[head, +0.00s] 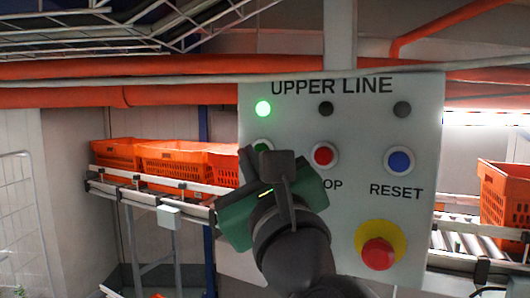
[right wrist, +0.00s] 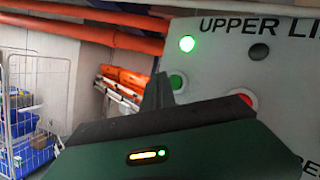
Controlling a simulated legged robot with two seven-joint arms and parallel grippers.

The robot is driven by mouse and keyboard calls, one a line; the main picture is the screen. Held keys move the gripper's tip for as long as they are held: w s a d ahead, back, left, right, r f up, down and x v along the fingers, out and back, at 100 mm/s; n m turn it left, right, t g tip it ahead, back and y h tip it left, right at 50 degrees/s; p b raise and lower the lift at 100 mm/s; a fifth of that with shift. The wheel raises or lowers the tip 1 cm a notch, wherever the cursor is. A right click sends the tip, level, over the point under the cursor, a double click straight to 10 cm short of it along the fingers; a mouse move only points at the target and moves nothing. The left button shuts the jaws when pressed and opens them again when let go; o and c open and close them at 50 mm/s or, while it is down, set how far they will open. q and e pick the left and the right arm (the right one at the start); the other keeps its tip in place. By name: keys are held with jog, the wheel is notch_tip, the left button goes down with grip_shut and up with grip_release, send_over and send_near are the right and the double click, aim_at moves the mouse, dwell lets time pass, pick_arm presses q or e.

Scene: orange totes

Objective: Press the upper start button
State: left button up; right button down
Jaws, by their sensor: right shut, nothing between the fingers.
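The grey UPPER LINE panel (head: 345,120) faces me. Its green start button (head: 262,145) is partly hidden behind my right gripper (head: 256,160), and its label is covered. The button also shows in the right wrist view (right wrist: 177,82), just right of the dark fingertips (right wrist: 159,88). The right gripper is shut and empty, its tips close to the button. I cannot tell whether they touch it. A green lamp (head: 263,108) above the button is lit. My left gripper is not in view.
The panel also carries a red stop button (head: 323,155), a blue reset button (head: 398,160), a red emergency knob on yellow (head: 378,253) and two dark lamps. Orange totes (head: 175,160) stand on a conveyor at left, another tote (head: 505,195) at right. Orange pipes run above.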

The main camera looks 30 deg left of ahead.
jog(key=s, duration=0.5)
jog(key=shift+d+p, duration=0.1)
jog(key=shift+p, duration=0.3)
jog(key=shift+w, duration=0.2)
jog(key=shift+s, duration=0.15)
